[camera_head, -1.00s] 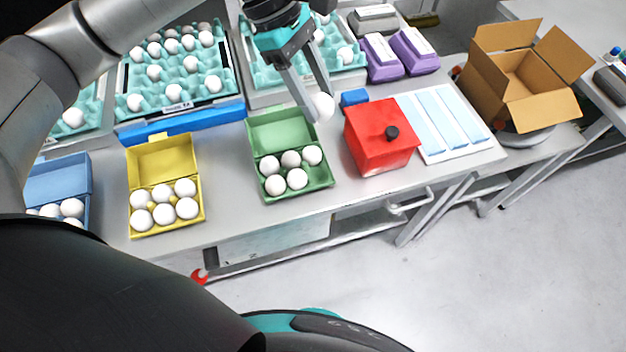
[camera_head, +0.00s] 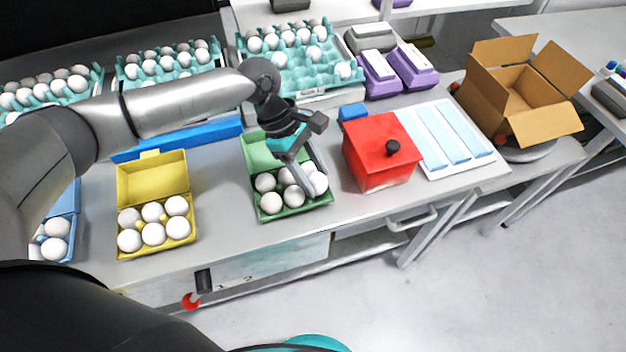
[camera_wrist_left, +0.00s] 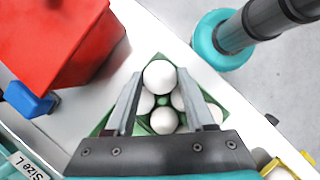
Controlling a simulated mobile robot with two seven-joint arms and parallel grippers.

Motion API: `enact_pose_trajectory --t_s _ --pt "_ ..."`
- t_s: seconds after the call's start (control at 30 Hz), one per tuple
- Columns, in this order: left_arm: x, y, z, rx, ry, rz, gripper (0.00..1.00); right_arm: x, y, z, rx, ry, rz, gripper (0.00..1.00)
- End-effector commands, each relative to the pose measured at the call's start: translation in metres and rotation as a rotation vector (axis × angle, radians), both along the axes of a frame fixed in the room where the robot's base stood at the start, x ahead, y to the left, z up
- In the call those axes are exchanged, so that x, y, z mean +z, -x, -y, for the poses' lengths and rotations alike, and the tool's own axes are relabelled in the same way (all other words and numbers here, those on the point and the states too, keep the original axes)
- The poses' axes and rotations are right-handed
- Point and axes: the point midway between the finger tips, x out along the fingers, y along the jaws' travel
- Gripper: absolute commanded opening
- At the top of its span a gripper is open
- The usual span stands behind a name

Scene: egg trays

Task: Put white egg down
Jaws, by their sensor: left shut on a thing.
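My left gripper (camera_head: 306,184) reaches down over the open green egg carton (camera_head: 262,152). It is shut on a white egg (camera_head: 318,183), at the carton's front right corner. In the left wrist view the egg (camera_wrist_left: 159,76) sits between the two fingertips, above or in the carton; whether it touches the bottom I cannot tell. Other white eggs (camera_head: 271,203) fill the carton's other places, partly hidden by the fingers. The carton's lid stands open at the back.
A yellow carton (camera_head: 152,178) of eggs stands left, and a blue carton (camera_head: 70,200) is further left. A red box (camera_head: 375,155) with a black knob stands close on the right. Teal egg trays (camera_head: 325,72) lie behind. Bare table lies between the yellow and green cartons.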

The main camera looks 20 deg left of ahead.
Motion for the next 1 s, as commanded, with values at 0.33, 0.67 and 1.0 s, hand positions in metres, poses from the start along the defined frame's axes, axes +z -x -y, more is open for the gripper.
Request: enact_pose_trajectory --t_s 0.33,0.67,1.0 --pt "-0.021 0.0 0.0 0.0 0.0 -0.001 0.4 -0.005 0.0 0.0 0.0 0.0 0.0 0.84" --pt "-0.029 0.001 0.0 -0.001 0.001 -0.002 0.4 -0.001 0.0 0.0 0.0 0.0 0.0 0.84" --pt "-0.039 0.003 0.0 -0.002 -0.005 -0.005 0.67 -0.001 0.0 0.0 0.0 0.0 0.0 0.84"
